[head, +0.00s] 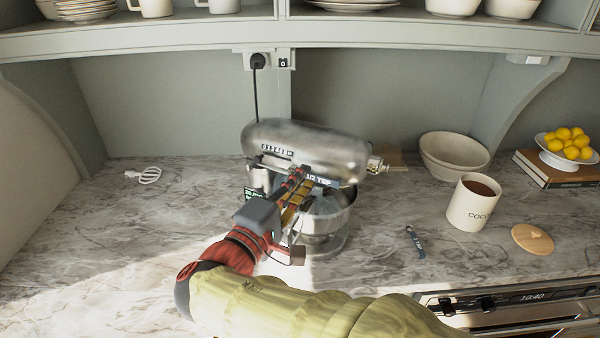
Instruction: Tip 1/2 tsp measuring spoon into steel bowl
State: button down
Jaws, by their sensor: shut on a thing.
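The 1/2 tsp measuring spoon (318,178) is held in my gripper (303,185), which is shut on its labelled handle. The steel bowl (335,222) sits under the head of the silver stand mixer (305,145). My gripper and the spoon are in front of the mixer head and appear above the bowl. The arm comes from the lower right and hides the left part of the bowl. The spoon's scoop is too small and dim to make out, so its contents and tilt cannot be told.
A second, dark measuring spoon (415,241) lies right of the mixer. Beyond it are an open cocoa canister (470,212), its wooden lid (532,238) and a cream bowl (453,158). A whisk attachment (145,176) lies left. The counter's left side is mostly clear.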

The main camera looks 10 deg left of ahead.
jog(key=shift+r+g+y+p, duration=0.25)
jog(key=shift+g+p, duration=0.4)
jog(key=shift+p, duration=0.7)
jog(key=shift+r+g+y+p, duration=0.2)
jog(key=shift+g+p, duration=0.45)
jog(key=shift+p, duration=0.65)
jog(key=shift+f, duration=0.15)
jog(key=shift+w+r+g+p, duration=0.1)
jog(key=shift+r+g+p, duration=0.15)
jog(key=shift+g+p, duration=0.7)
jog(key=g+p, duration=0.1)
jog(key=p, duration=0.3)
jog(key=g+y+p, duration=0.1)
jog(key=p, duration=0.2)
jog(key=shift+w+d+r+p, duration=0.1)
jog(key=shift+w+r+p, duration=0.1)
jog(key=shift+p, duration=0.15)
jog(key=shift+g+y+p, duration=0.25)
jog(key=shift+g+p, duration=0.2)
jog(key=shift+p, duration=0.75)
jog(key=shift+f, duration=0.1)
jog(key=shift+w+r+g+p, duration=0.2)
jog(key=shift+g+p, duration=0.2)
jog(key=shift+p, duration=0.8)
jog(key=g+p, duration=0.2)
jog(key=p, duration=0.4)
jog(key=shift+w+d+r+y+p, duration=0.1)
jog(key=shift+w+y+p, duration=0.05)
jog(key=shift+y+p, duration=0.2)
